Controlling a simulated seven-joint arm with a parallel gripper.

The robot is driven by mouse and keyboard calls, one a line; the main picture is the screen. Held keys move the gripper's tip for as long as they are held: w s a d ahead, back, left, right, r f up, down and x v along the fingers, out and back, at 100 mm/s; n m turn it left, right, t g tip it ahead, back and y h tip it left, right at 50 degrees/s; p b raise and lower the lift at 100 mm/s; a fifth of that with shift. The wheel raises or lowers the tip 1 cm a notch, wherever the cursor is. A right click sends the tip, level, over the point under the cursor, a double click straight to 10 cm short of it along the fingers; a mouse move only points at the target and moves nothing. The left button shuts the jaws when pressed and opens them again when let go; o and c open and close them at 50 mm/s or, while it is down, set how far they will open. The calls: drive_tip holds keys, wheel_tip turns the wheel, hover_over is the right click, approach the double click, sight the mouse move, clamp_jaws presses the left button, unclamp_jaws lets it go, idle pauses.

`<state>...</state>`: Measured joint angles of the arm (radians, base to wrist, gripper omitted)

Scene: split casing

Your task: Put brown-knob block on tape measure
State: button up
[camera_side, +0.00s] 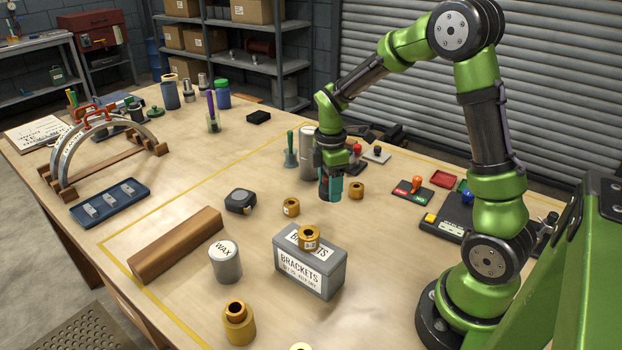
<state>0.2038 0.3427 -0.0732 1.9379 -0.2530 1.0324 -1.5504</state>
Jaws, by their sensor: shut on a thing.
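The tape measure (240,201) is a dark grey, rounded case lying on the table left of centre. My gripper (330,190) points down above the table, to the right of the tape measure and well apart from it. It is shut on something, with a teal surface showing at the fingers. I cannot tell whether the teal is a block or part of the fingers. No brown knob can be made out; the fingers may hide it.
Brass collars (291,207) stand near my gripper. In front are a grey BRACKETS box (310,272) with a brass collar on top, a WAX tin (225,264) and a wooden bar (177,244). A grey cylinder (308,150) stands behind my gripper. Bare table surrounds the tape measure.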

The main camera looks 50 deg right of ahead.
drive_tip(key=w+a, duration=0.5)
drive_tip(key=a, duration=0.4)
drive_tip(key=m, duration=0.2)
hover_over(241, 196)
drive_tip(key=shift+s+f, duration=0.1)
drive_tip(key=shift+f, duration=2.2)
drive_tip(key=shift+f, duration=0.1)
drive_tip(key=o, duration=1.3)
drive_tip(key=shift+f, duration=0.1)
